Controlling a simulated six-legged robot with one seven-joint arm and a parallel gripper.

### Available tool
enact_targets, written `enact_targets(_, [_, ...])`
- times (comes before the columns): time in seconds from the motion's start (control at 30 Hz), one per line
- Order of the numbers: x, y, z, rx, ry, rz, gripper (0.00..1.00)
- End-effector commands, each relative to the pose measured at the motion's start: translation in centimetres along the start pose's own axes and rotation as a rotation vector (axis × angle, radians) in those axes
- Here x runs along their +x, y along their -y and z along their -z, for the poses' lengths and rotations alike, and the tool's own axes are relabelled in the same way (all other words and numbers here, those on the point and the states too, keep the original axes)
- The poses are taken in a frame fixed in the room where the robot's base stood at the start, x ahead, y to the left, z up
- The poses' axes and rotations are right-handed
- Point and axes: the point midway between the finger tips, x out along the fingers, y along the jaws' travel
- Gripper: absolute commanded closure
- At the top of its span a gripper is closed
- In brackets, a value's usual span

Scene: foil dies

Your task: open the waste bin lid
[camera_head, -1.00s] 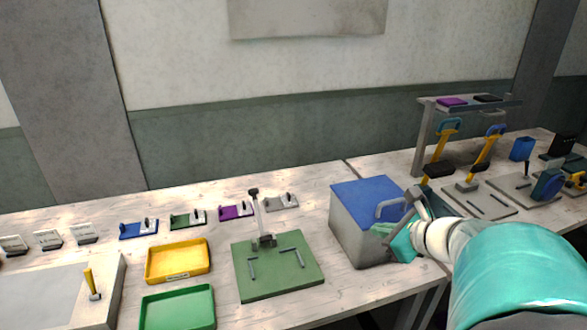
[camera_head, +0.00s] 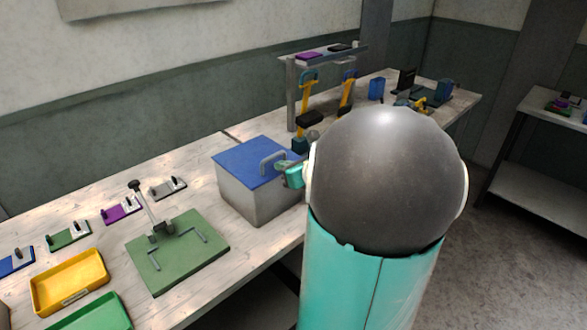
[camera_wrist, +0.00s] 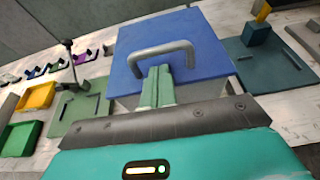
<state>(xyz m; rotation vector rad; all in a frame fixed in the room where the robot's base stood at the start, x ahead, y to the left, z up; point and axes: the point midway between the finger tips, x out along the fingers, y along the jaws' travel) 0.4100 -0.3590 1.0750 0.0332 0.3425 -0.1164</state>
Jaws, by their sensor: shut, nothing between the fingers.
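The waste bin is a grey box (camera_head: 252,204) with a flat blue lid (camera_head: 246,161) lying shut on top. A grey arched handle (camera_head: 272,162) stands on the lid near its right side. In the wrist view the blue lid (camera_wrist: 200,50) fills the upper middle, with the handle (camera_wrist: 163,51) across it. My gripper (camera_wrist: 157,72) is shut and empty, its fingertips just on the near side of the handle. I cannot tell whether they touch the handle or lid. In the head view my gripper (camera_head: 288,176) is at the lid's right edge, partly hidden by my arm.
A green board (camera_head: 178,258) with an upright post lies left of the bin. A yellow tray (camera_head: 69,283) is farther left. A raised shelf (camera_head: 322,56) and yellow-handled tools stand behind the bin. My arm hides the bench to the right.

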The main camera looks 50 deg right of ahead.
Motion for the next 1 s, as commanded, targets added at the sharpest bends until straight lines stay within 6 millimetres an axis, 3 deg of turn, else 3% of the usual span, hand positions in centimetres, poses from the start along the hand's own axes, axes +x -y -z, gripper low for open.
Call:
enact_targets(0.2, [1.3,-0.2,0.0,-0.001,0.000,-0.001,1.00])
enact_targets(0.67, [1.2,-0.3,-0.3,-0.002,-0.011,0.000,1.00])
enact_targets(1.0, [1.0,-0.3,-2.4,-0.008,-0.102,0.001,1.00])
